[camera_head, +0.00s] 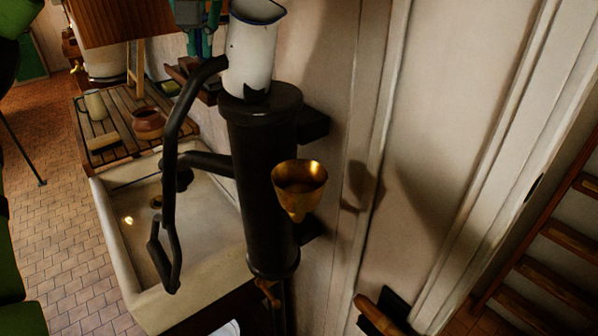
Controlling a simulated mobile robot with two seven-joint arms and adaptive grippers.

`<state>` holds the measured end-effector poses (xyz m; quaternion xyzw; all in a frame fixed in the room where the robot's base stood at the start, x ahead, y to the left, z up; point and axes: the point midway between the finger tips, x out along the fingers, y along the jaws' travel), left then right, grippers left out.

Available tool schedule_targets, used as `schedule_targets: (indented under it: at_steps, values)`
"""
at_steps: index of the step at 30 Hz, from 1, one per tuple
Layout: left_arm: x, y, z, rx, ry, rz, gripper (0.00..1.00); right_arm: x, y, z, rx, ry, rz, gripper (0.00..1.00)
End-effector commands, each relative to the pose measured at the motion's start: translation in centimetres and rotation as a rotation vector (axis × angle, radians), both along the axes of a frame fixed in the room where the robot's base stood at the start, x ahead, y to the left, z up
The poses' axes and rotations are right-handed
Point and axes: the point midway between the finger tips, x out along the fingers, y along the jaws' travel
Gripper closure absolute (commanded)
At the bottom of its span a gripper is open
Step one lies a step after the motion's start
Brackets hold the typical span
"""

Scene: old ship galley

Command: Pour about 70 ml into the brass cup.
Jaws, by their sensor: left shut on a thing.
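My left gripper (206,42), teal and dark, is at the top of the view, shut at the left side of a white enamel jug (250,50) with a dark rim. The jug is slightly tilted and appears just above or behind the top of the black pump; whether it touches the pump I cannot tell. Its contents are hidden. The brass cup (300,176) is at the right side of the pump body, lower than the jug and to its right, mouth up. I see no clear liquid level in it. My right gripper is not in view.
The black pump (262,190) with its long curved handle (172,130) stands beside a pale stone sink (130,292). A slatted wooden drainboard (125,140) holds a mug (96,105) and a reddish-brown pot (148,122). A wall with door trim is at the right.

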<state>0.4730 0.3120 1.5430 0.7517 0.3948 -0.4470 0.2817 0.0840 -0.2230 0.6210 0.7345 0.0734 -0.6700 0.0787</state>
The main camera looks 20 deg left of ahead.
Motion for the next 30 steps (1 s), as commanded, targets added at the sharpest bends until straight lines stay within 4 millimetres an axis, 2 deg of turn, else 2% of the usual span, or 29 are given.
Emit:
schedule_targets:
  at_steps: [1, 5, 16, 21, 30]
  values:
    - [-3.1, 2.0, -0.1, 0.051, 0.169, 0.064, 1.00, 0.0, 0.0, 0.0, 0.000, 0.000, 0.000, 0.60]
    - [-2.4, 1.6, -0.2, -0.032, 0.224, -0.005, 1.00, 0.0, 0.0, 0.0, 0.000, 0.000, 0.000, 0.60]
    - [-0.7, 0.3, 1.3, -0.196, 0.294, -0.166, 1.00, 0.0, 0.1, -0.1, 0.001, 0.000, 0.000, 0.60]
    - [0.0, 0.0, 1.1, -0.272, 0.323, -0.217, 1.00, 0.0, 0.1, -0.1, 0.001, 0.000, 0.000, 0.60]
    - [0.8, -0.4, 1.2, -0.323, 0.324, -0.276, 1.00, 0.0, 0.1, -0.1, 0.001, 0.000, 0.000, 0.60]
